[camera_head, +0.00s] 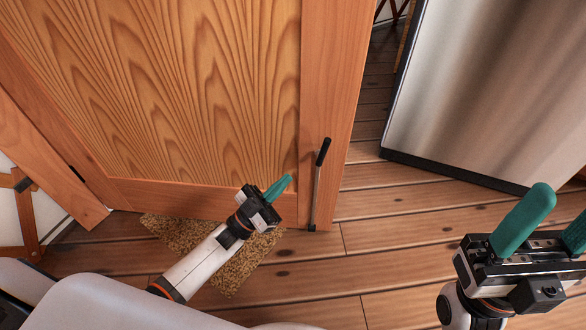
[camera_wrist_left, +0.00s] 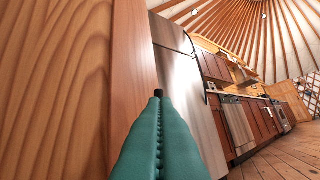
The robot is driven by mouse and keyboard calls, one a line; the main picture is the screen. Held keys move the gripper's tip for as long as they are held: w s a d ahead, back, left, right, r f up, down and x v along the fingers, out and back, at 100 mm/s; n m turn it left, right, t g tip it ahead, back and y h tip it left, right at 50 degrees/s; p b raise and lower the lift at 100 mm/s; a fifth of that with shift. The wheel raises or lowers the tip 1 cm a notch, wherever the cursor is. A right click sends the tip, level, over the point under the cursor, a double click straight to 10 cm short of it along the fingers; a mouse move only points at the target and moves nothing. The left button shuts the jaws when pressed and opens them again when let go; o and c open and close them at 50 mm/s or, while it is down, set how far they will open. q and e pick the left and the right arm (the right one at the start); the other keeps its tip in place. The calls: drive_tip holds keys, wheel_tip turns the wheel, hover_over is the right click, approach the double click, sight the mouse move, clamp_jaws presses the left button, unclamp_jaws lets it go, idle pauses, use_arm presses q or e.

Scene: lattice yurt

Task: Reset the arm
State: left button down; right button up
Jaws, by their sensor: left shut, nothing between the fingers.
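My left gripper (camera_head: 280,187) is in front of a wooden door, near its lower right part. Its teal fingers are shut with nothing between them. In the left wrist view the fingers (camera_wrist_left: 160,135) lie side by side, pointing along the door. My right gripper (camera_head: 554,222) is at the lower right of the head view, above the floor. Its teal fingers stand apart and empty; one is cut off by the picture edge. The wooden door (camera_head: 170,80) fills the upper left; it also shows at the left of the wrist view (camera_wrist_left: 60,90).
A slim bar handle (camera_head: 317,185) with a black end stands at the door's right edge, right of my left gripper. A steel fridge (camera_head: 460,90) is at the upper right. A speckled mat (camera_head: 235,270) lies below the door. Plank floor (camera_head: 390,225) is clear between door and fridge.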

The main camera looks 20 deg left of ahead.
use_arm(q)
drive_tip(key=shift+v, duration=2.25)
